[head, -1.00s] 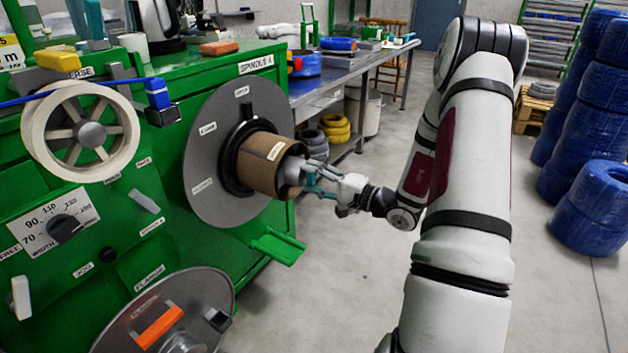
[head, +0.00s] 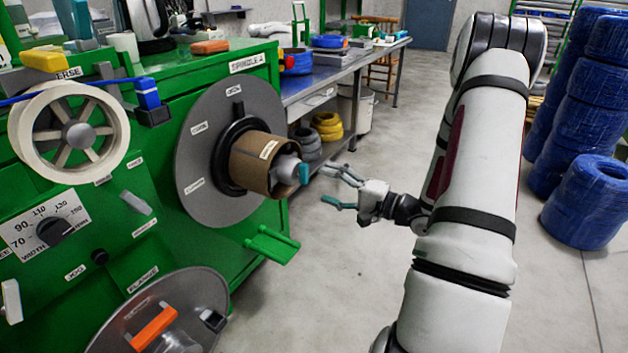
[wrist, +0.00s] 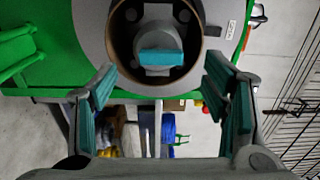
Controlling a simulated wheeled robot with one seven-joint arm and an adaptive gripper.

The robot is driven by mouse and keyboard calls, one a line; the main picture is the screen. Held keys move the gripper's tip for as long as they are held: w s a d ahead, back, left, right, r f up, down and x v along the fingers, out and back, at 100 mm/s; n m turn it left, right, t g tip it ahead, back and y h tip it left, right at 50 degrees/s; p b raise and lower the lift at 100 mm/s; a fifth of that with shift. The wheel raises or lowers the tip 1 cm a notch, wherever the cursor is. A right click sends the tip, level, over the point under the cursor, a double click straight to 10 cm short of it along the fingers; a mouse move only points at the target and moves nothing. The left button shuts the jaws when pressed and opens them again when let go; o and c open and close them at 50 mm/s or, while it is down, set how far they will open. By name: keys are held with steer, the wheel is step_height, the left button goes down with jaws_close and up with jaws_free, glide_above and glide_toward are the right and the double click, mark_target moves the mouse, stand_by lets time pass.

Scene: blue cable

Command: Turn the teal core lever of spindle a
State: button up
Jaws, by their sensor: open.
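The teal core lever (head: 304,174) sits at the open front end of the cardboard core (head: 258,163) on spindle a, over a grey hub (head: 287,170). Behind the core is a round grey flange plate (head: 200,150) with small labels. In the wrist view the teal lever (wrist: 161,58) lies crosswise inside the round core rim, above and between my fingers. My gripper (head: 333,187) is to the right of the lever and apart from it, open and empty. Its teal-padded fingers (wrist: 163,92) are spread wide in the wrist view.
A green bracket (head: 270,245) juts out below the core. A lower round flange plate (head: 190,300) with an orange handle lies at the bottom left. Blue cable coils (head: 585,205) stand at the right.

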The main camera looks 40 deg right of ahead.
steer(key=v, duration=0.5)
steer(key=shift+s, duration=0.1)
stand_by(0.4)
